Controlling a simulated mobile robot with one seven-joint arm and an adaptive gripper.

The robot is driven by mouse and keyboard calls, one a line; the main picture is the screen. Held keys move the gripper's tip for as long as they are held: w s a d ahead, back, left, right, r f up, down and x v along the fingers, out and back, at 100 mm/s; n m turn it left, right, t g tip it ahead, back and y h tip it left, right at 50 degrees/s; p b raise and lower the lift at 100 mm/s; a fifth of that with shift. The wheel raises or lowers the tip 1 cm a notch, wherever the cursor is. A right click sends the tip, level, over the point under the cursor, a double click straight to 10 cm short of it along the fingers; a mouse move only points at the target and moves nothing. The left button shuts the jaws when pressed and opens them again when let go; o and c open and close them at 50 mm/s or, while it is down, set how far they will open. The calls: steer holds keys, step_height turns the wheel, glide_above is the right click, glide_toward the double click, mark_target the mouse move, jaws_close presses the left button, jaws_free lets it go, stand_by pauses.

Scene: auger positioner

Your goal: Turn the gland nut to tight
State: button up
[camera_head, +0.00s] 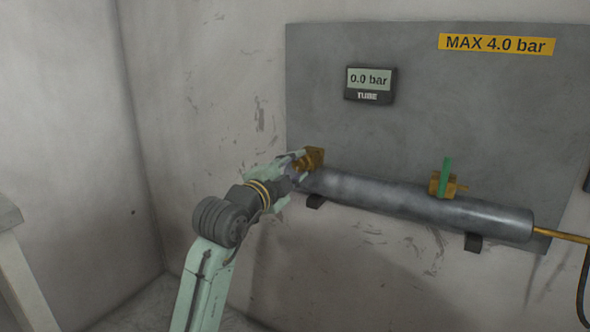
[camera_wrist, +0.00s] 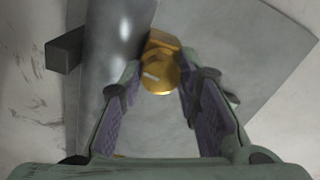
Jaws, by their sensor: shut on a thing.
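The brass gland nut (camera_wrist: 160,75) has a round end with a short white mark and sits on a brass block (camera_wrist: 163,42) beside the grey tube (camera_wrist: 118,40). In the head view, the brass block (camera_head: 316,157) is at the tube's left end, against the panel. My gripper (camera_head: 300,164) reaches it from the lower left. In the wrist view, my gripper's fingers (camera_wrist: 160,82) stand on both sides of the nut, shut on it. The exact contact at the fingertips is partly hidden. The display (camera_head: 369,84) reads 0.0 bar, with TUBE below.
The long tube (camera_head: 420,202) runs right along the panel (camera_head: 420,110) on dark brackets (camera_head: 473,242). A brass valve with a green lever (camera_head: 445,178), pointing up, sits on it. A brass rod (camera_head: 562,236) leaves its right end. A yellow label (camera_head: 496,44) reads MAX 4.0 bar.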

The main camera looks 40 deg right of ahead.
steer(key=shift+w+r, duration=0.1)
steer(key=shift+r, duration=0.1)
steer(key=o, duration=0.8)
steer(key=shift+c, duration=0.2)
steer(key=o, duration=0.4)
steer(key=shift+d+f, duration=0.1)
steer(key=shift+f, duration=0.05)
steer(key=v, duration=1.2)
